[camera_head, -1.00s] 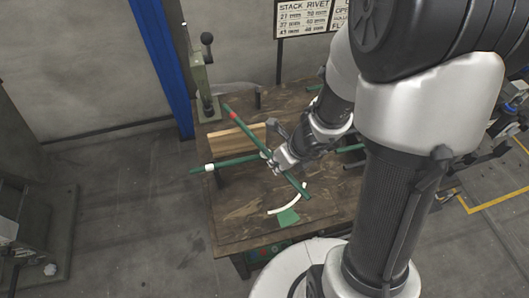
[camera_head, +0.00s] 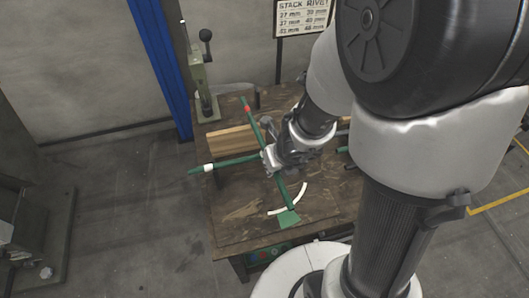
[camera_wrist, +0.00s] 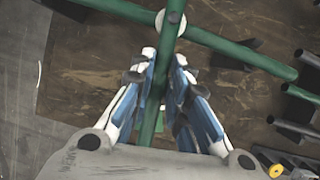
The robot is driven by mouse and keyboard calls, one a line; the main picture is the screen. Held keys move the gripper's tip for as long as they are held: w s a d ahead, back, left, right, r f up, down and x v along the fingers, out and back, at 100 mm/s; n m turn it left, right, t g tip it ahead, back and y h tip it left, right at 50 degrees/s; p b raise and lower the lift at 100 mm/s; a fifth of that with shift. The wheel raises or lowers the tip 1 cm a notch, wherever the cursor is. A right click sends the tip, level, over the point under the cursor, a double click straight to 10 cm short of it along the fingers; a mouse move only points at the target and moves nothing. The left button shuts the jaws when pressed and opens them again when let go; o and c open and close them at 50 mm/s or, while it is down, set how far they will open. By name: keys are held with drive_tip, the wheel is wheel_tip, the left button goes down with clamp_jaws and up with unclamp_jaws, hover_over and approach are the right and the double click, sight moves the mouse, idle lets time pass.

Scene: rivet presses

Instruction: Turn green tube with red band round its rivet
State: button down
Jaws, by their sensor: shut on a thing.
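The green tube with the red band (camera_head: 247,108) slants across the wooden table, its near end over a green patch (camera_head: 288,218) by a white arc mark (camera_head: 299,198). My gripper (camera_head: 269,158) is shut on this tube near its middle. In the wrist view the tube (camera_wrist: 163,58) runs between the fingers (camera_wrist: 160,72). A second green tube with a white band (camera_head: 233,162) crosses it. A pale round disc, seemingly the rivet (camera_wrist: 172,20), shows at the crossing in the wrist view, just beyond my fingertips. The rivet is hard to make out in the head view.
A light wood block (camera_head: 229,140) lies behind the second tube. A green lever press (camera_head: 203,90) stands at the table's back left. Further dark tube ends (camera_wrist: 290,127) lie at the right of the wrist view. The table's front left (camera_head: 235,225) is clear.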

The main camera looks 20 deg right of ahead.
drive_tip(key=shift+d+n, duration=0.35)
drive_tip(key=shift+n, duration=0.15)
drive_tip(key=c, duration=1.5)
unclamp_jaws()
drive_tip(key=shift+w, duration=0.1)
drive_tip(key=shift+o, duration=0.2)
drive_tip(key=shift+r, duration=0.1)
